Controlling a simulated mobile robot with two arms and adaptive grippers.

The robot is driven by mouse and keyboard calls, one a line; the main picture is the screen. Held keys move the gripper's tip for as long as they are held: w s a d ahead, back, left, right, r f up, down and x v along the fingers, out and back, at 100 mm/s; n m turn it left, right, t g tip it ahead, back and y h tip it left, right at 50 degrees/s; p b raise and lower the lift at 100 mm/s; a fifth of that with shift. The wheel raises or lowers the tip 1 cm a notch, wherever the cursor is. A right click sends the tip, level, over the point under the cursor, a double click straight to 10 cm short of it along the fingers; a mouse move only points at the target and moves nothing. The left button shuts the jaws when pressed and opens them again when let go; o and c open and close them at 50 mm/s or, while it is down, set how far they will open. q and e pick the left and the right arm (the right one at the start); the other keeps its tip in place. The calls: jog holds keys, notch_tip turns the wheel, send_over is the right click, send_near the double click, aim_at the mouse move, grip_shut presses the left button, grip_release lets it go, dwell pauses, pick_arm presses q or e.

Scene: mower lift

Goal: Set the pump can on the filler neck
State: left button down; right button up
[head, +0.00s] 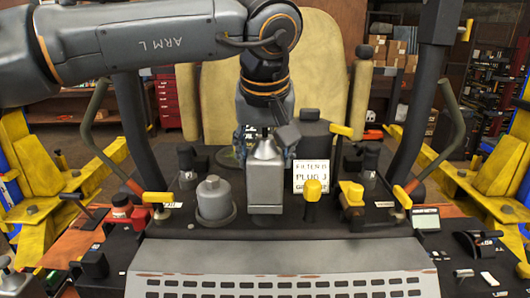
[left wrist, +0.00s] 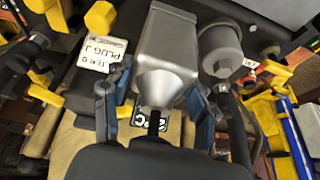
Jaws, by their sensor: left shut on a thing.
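The pump can is a silver box-shaped can (head: 264,185) with a cone-shaped top, upright over the middle of the dark deck. It also shows in the left wrist view (left wrist: 168,40), where its cone and dark spout point toward my palm. My left gripper (head: 263,138) comes down from above and is shut on the can's upper part; its blue fingers (left wrist: 153,112) lie on both sides of the cone. I cannot tell whether the can's base touches what is below it. I cannot make out the filler neck for certain; the can may hide it.
A grey capped cylinder (head: 214,198) stands close left of the can. A white label card (head: 311,176) and a yellow-topped knob (head: 313,190) are close right. The seat (head: 325,85) is behind, a slotted grey panel (head: 285,258) in front. Yellow lift posts flank both sides.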

pick_arm(q)
jog(key=shift+f+b, duration=0.4)
jog(key=shift+f, duration=0.25)
jog(key=shift+c, duration=1.7)
grip_release()
jog(key=shift+s, duration=0.1)
jog(key=shift+f, duration=0.1)
notch_tip(320, 180, up, 6)
jog(key=p, duration=0.5)
jog(key=shift+p, duration=0.3)
jog(key=shift+r, duration=1.05)
